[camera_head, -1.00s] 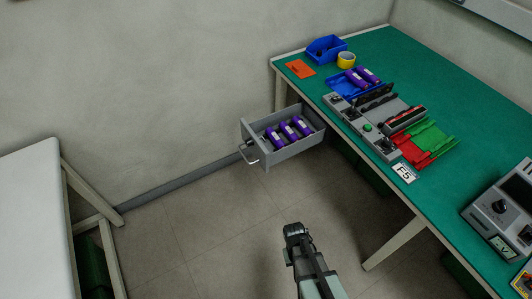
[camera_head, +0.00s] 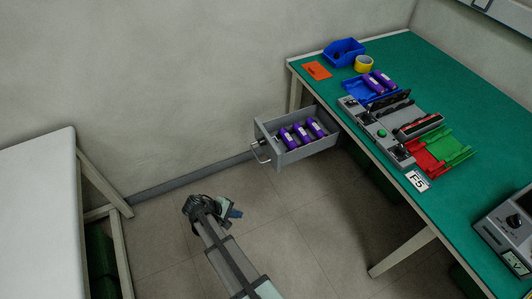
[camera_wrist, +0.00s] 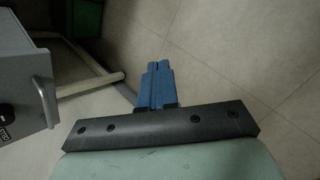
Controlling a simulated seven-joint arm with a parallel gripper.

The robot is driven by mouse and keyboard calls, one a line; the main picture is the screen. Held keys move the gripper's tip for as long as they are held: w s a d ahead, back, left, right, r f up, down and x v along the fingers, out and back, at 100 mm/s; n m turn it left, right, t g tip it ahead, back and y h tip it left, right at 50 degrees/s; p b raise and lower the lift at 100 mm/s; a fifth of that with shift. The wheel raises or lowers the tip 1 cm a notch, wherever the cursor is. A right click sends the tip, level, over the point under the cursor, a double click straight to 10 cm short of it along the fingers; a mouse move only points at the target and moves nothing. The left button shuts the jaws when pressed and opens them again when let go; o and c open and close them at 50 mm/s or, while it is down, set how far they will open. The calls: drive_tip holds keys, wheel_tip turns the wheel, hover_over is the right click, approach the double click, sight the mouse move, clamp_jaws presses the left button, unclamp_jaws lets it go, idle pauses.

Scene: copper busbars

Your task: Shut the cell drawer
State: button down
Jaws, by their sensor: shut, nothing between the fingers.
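The grey cell drawer (camera_head: 293,153) stands pulled out from under the left end of the green bench in the head view. Its wire handle (camera_head: 261,153) is on the left-hand front panel. Several purple cells (camera_head: 301,131) lie inside it. My gripper (camera_head: 236,213) is below and left of the drawer in the head view, apart from the handle and over the floor. Its blue fingers (camera_wrist: 157,68) are together and empty in the wrist view.
The bench (camera_head: 400,60) carries blue, red and green trays, tape and a grey instrument (camera_head: 505,225). A white table (camera_head: 40,185) stands at left. Floor between is clear.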

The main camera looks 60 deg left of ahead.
sight(273, 150)
drive_tip(key=w+a+r+n+t+y, duration=0.1)
drive_tip(key=w+a+r+n+t, duration=0.3)
drive_tip(key=a+r+n+t, duration=0.75)
drive_tip(key=shift+g, duration=0.75)
drive_tip(key=w+r, duration=0.1)
drive_tip(key=w, duration=0.3)
drive_tip(key=w+r, duration=0.1)
drive_tip(key=w, duration=0.4)
drive_tip(key=w+r, duration=0.1)
drive_tip(key=w, duration=0.4)
drive_tip(key=shift+w+d+r, duration=0.15)
drive_tip(key=shift+d, duration=0.05)
